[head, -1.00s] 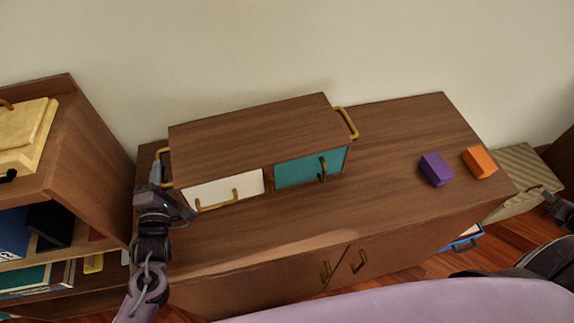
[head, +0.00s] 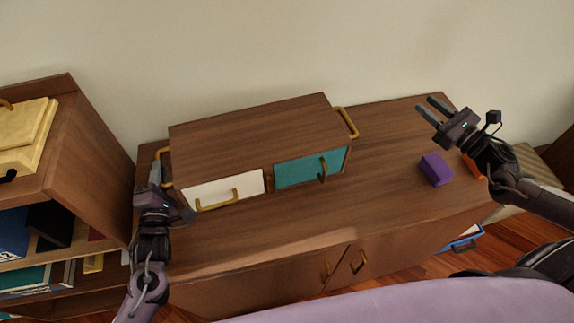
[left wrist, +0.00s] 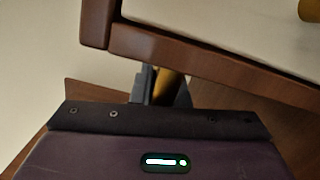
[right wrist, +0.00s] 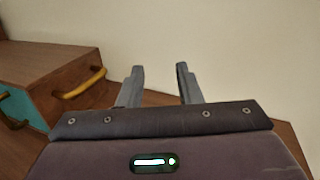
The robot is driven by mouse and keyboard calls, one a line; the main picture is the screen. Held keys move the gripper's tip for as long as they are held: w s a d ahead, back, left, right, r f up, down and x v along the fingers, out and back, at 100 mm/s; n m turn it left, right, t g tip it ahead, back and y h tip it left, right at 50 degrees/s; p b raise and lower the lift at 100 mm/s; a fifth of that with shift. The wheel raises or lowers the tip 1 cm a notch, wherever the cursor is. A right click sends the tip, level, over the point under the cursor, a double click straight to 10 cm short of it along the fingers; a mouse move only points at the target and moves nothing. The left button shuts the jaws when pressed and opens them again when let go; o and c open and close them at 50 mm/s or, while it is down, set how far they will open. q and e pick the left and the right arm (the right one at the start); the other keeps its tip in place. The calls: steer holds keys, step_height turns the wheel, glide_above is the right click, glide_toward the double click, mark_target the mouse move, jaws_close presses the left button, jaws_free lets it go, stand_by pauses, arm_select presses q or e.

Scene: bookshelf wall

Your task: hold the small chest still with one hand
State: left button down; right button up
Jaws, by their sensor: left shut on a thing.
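The small chest (head: 250,135) is a brown wooden box on the cabinet top, with a white drawer (head: 222,191) at left and a teal drawer (head: 310,167) at right, both looking shut. Brass handles are on its two ends. My left gripper (head: 157,176) is at the chest's left end, shut on the left side handle (head: 163,160); the left wrist view shows brass between its fingers (left wrist: 160,88). My right gripper (head: 430,108) is open and empty above the cabinet's right part, apart from the chest's right side handle (head: 347,123). The right wrist view also shows that handle (right wrist: 84,83).
A purple block (head: 436,169) and an orange block (head: 470,164), partly hidden by my right arm, are on the right of the cabinet top (head: 390,190). A bookshelf (head: 90,150) stands at left. The cabinet top in front of the chest is clear.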

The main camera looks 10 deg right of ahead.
steer(key=s+a+f+g+y, duration=0.1)
steer(key=s+a+f, duration=0.2)
steer(key=s+a, duration=0.2)
steer(key=s+a+f+n+g+y, duration=0.1)
steer(key=s+a+f+y, duration=0.1)
steer(key=s+a, duration=0.4)
steer(key=s+a+f+n+g+y, duration=0.1)
steer(key=s+a+f, duration=0.2)
steer(key=s+a, duration=0.3)
steer(key=shift+s+a+f, duration=0.15)
steer(key=shift+a+f, duration=0.05)
steer(key=shift+a, duration=0.65)
steer(key=shift+s+a+f, duration=0.1)
steer(key=shift+a+f, duration=0.05)
steer(key=shift+a, duration=0.8)
steer(key=x, duration=1.1)
steer(key=shift+w+a+r, duration=0.1)
steer(key=shift+w+a, duration=0.15)
steer(key=shift+c, duration=0.3)
jaws_close()
steer(key=shift+s, duration=0.1)
